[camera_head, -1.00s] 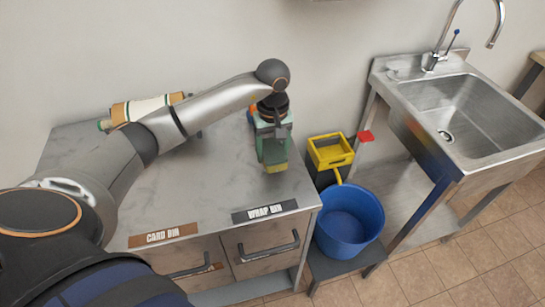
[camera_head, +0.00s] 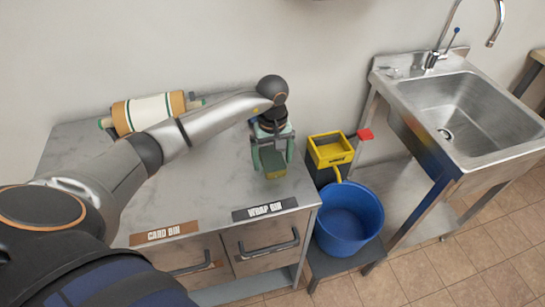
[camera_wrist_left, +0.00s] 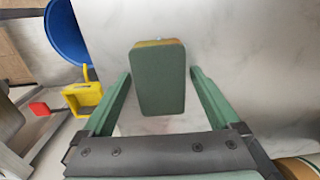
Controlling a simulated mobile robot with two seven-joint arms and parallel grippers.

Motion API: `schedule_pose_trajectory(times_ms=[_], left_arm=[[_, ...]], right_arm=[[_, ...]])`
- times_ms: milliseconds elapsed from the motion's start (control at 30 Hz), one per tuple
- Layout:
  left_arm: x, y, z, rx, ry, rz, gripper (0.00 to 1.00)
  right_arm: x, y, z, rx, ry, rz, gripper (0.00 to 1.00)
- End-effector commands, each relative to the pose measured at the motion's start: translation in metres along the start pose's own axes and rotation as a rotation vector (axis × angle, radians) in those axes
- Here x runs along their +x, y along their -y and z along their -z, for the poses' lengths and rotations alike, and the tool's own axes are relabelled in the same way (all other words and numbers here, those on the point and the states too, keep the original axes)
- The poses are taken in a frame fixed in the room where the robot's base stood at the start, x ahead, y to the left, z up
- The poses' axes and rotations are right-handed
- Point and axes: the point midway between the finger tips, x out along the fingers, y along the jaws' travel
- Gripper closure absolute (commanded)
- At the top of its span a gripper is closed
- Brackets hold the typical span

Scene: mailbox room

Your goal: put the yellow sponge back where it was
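The yellow sponge (camera_head: 275,172) rests on the grey counter (camera_head: 205,180) near its right edge, behind the WRAP BIN label. Its dark green side faces up, and a strip of yellow shows along its edge. In the left wrist view the sponge (camera_wrist_left: 158,85) lies between the two green fingers, with a gap on each side. My left gripper (camera_head: 272,156) is open, pointing down over the sponge and not holding it. It also shows open in the wrist view (camera_wrist_left: 159,78). My right gripper is not in view.
A paper roll (camera_head: 150,112) lies at the counter's back left. Drawers labelled CARD BIN (camera_head: 164,233) and WRAP BIN (camera_head: 264,209) are in front. A yellow mop wringer (camera_head: 330,151), a blue bucket (camera_head: 348,215) and a steel sink (camera_head: 465,110) stand right.

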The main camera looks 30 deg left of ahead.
Motion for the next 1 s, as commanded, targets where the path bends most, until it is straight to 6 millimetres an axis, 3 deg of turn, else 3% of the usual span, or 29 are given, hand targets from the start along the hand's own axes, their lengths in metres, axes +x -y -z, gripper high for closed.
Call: schedule_pose_trajectory(times_ms=[367, 800, 1000], left_arm=[[-0.007, 0.0, 0.0, 0.0, 0.0, 0.0, 0.02], [-0.095, -0.001, 0.001, 0.0, -0.003, -0.003, 0.02], [-0.118, 0.0, 0.0, 0.0, -0.001, 0.0, 0.02]], right_arm=[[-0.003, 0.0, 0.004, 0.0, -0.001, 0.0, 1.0], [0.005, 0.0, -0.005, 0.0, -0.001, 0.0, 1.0], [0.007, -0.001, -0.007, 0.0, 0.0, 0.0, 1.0]])
